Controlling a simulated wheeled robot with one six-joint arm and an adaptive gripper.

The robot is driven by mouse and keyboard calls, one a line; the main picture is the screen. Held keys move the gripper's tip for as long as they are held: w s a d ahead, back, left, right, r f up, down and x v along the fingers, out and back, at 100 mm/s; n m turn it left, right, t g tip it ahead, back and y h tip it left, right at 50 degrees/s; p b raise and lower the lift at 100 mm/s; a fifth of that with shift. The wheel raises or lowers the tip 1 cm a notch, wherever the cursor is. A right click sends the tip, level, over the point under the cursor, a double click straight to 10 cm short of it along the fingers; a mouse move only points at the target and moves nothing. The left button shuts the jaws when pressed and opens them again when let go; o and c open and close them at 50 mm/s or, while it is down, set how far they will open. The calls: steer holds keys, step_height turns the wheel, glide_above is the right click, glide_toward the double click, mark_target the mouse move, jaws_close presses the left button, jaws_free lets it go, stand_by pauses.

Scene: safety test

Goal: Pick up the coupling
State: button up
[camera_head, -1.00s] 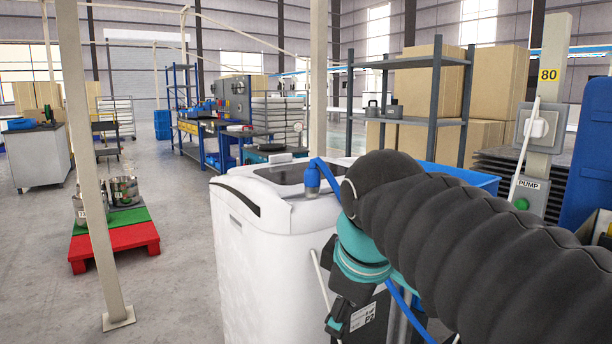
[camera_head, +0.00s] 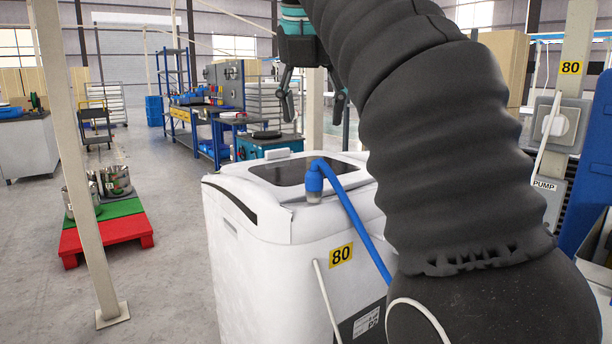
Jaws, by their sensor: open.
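The blue coupling (camera_head: 314,180) stands upright on the front edge of the white machine's top (camera_head: 270,210). It has a clear or grey lower end, and a blue hose (camera_head: 358,222) runs from its top down to the right. My gripper (camera_head: 314,118) points down, with its two dark fingers spread. In the picture it is above the coupling, with a clear gap between them and nothing held. I cannot tell how far behind or in front of the coupling it is.
My sleeved arm covers much of the right side. A dark panel (camera_head: 300,172) lies on the machine's top. A red and green pallet (camera_head: 105,238) with metal pots stands at left, beside a beige post (camera_head: 85,180). A pump post (camera_head: 565,100) stands at right.

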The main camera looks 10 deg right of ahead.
mark_target(314, 171)
steer(key=shift+n, duration=0.4)
steer(key=x, duration=0.8)
steer(key=shift+w, duration=0.25)
steer(key=shift+b+x, duration=0.3)
steer(key=shift+x, duration=2.3)
steer(key=shift+w+a, duration=0.1)
steer(key=shift+w, duration=0.1)
jaws_close()
